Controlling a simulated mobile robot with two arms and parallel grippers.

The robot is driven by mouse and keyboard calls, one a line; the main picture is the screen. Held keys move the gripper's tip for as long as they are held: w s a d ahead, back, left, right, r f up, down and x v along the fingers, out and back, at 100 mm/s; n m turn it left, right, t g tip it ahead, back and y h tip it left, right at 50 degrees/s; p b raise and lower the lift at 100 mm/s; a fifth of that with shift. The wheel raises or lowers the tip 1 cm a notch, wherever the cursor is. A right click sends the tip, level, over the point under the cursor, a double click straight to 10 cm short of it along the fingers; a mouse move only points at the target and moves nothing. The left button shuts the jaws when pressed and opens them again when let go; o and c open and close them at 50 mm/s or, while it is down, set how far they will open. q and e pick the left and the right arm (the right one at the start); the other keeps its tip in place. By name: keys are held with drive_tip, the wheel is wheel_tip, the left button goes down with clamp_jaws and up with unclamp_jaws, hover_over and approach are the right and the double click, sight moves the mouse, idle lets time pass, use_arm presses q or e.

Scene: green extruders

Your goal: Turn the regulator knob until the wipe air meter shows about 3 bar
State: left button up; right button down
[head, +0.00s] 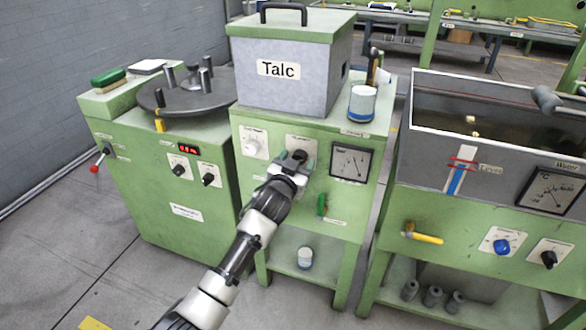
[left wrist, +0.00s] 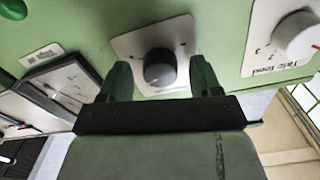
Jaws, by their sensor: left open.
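The black regulator knob (head: 299,155) sits on a white plate on the green front panel under the Talc box. It also shows in the left wrist view (left wrist: 160,68), with a light pointer mark on it. My left gripper (head: 292,162) is at the knob; in the left wrist view its open fingers (left wrist: 160,82) stand on either side of the knob, with gaps visible. The square black-framed meter (head: 351,162) is right of the knob; its reading is too small to tell. The meter also shows tilted in the left wrist view (left wrist: 62,90). My right gripper is not in view.
A white talc feed knob (head: 251,147) is left of the regulator knob. The Talc box (head: 285,75) and a white can (head: 362,103) stand on top. A water tank (head: 425,135) is at the right.

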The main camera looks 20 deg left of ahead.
use_arm(q)
drive_tip(key=s+p, duration=0.1)
drive_tip(key=s, duration=0.9)
drive_tip(key=shift+s+a, duration=0.2)
drive_tip(key=shift+s, duration=0.1)
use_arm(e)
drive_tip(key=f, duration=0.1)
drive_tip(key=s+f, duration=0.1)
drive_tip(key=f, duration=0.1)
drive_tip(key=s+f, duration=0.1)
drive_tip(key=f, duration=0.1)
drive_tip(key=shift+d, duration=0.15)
